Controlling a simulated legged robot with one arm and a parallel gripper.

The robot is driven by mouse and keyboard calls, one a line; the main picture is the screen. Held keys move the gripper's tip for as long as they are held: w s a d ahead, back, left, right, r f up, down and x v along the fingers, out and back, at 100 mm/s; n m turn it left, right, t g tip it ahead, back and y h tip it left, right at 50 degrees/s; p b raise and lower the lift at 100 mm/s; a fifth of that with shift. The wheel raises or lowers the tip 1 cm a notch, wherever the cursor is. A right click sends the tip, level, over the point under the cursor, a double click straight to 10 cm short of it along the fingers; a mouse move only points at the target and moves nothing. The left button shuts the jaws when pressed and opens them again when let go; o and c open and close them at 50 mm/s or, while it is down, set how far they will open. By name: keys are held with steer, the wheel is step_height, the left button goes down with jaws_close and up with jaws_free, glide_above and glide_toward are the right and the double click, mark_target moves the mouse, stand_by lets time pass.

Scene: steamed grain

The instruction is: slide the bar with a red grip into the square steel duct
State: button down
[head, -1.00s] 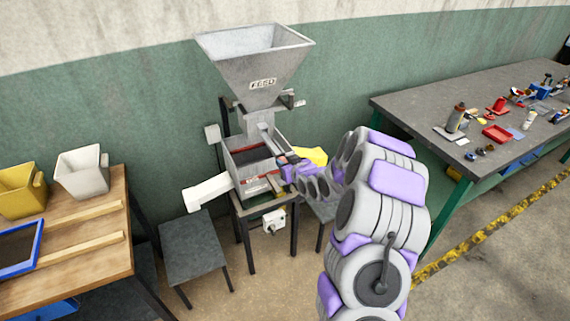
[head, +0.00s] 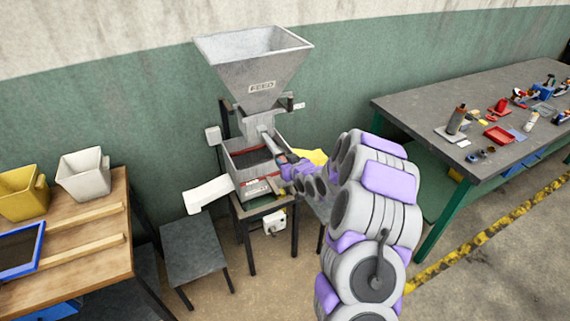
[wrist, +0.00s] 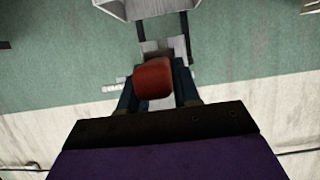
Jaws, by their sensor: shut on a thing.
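My gripper (wrist: 158,85) is shut on the red grip (wrist: 153,78) of the bar, which sits between its two dark fingers in the wrist view. Most of the bar is hidden behind the grip there. In the head view, a pale strip that looks like the bar (head: 270,143) runs from my gripper (head: 283,160) up to the square steel duct (head: 256,124) under the hopper. Its far end overlaps the duct in the picture. I cannot tell whether it is inside or only in front of it.
The feed hopper (head: 252,62) stands above the duct. An open steel box (head: 245,186) with a white chute (head: 208,194) is just below. A yellow piece (head: 312,156) shows behind my arm. A wooden table (head: 95,245) stands left, a cluttered grey bench (head: 430,105) right.

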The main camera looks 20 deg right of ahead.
mark_target(281, 155)
steer(key=shift+w, duration=0.35)
steer(key=shift+w+a, duration=0.1)
steer(key=shift+a, duration=0.2)
steer(key=shift+w+d+p, duration=0.1)
steer(key=shift+p, duration=0.2)
steer(key=shift+w+d+r+p, duration=0.1)
steer(key=shift+w+d+p, duration=0.1)
steer(key=shift+w+p, duration=0.65)
steer(key=shift+w+d+n+p, duration=0.1)
steer(key=shift+w+n+p, duration=0.25)
steer(key=shift+w, duration=0.2)
steer(key=shift+w, duration=0.1)
